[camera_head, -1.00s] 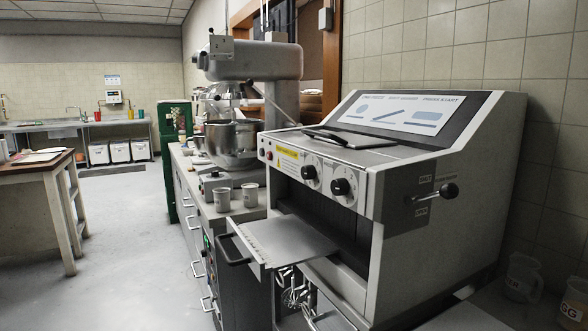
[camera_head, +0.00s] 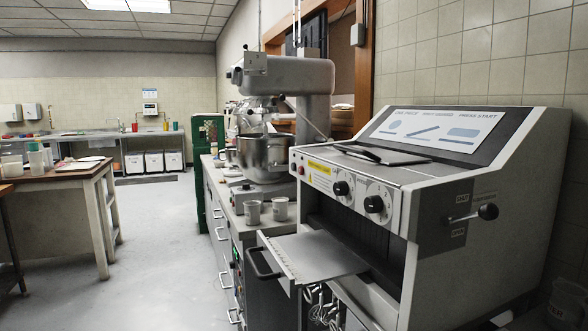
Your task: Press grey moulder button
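The grey moulder (camera_head: 480,225) stands at the right, with a sloped instruction panel (camera_head: 440,127) on top. Its front strip carries two black knobs (camera_head: 374,204), a yellow label (camera_head: 320,167) and a small red button (camera_head: 301,170) at the left end. A small paler spot sits beside the red button; I cannot tell clearly whether it is a grey button. A lever with a black ball (camera_head: 488,212) is on the right side. A flat tray (camera_head: 315,254) sticks out below the front opening. Neither of my grippers shows.
A stand mixer (camera_head: 285,78) with a steel bowl (camera_head: 263,153) and two cups (camera_head: 280,209) stand on the counter left of the moulder. A wooden-topped table (camera_head: 60,176) is at the left. The floor (camera_head: 165,240) between is clear.

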